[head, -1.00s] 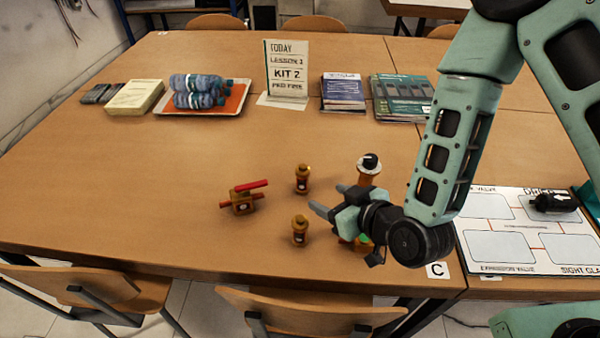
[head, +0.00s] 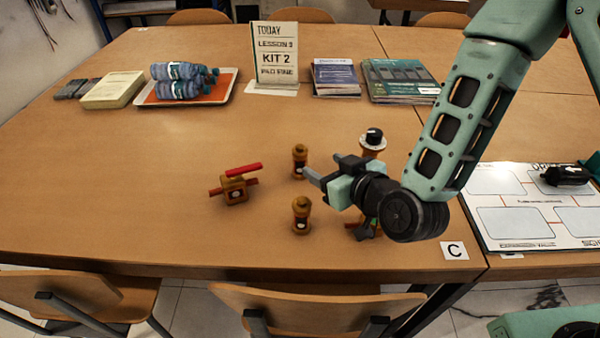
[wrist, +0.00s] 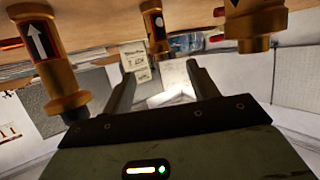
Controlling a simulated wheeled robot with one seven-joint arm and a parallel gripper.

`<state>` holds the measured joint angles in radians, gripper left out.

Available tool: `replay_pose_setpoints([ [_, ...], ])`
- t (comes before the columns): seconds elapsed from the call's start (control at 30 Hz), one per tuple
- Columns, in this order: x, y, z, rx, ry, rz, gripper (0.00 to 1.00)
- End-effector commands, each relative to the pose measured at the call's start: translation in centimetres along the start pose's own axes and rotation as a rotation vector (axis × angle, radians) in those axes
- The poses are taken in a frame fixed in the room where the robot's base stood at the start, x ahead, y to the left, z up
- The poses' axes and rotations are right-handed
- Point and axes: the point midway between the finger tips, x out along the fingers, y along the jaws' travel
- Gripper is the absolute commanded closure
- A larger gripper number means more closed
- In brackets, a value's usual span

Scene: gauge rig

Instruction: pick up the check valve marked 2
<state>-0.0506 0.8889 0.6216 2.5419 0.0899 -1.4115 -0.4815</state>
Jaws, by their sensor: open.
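Two upright brass fittings with dark bands and small white marks stand mid-table in the head view, a far one (head: 300,162) and a near one (head: 301,215). I cannot read a 2 on either, nor tell which is the check valve. My gripper (head: 327,169) is open and empty, just right of the far fitting and level with the tabletop pieces. In the wrist view, a brass body with a white arrow (wrist: 40,45) is at left. Another with a round white mark (wrist: 157,28) shows beyond and between the fingers (wrist: 163,75). A third brass body (wrist: 256,25) is at right.
A red-handled valve (head: 235,188) lies to the left. A black-knobbed piece (head: 373,141) stands behind my gripper; a green-marked piece (head: 367,230) is partly hidden under it. A printed board (head: 515,217) is at right. The tray (head: 215,97), sign (head: 274,58) and books are farther back.

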Motion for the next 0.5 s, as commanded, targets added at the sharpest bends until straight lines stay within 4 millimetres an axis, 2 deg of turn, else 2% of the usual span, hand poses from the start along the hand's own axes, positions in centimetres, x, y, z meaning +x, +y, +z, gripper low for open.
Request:
replay_pose_setpoints([
  [0.03,0.4,0.0,0.6,-0.001,0.003,0.000,0.41],
  [0.13,0.8,0.0,0.6,-0.002,0.003,0.000,0.41],
  [0.3,4.4,-0.1,0.0,0.003,-0.001,0.000,0.41],
  [0.5,7.2,-0.1,0.0,0.001,-0.001,-0.001,0.41],
])
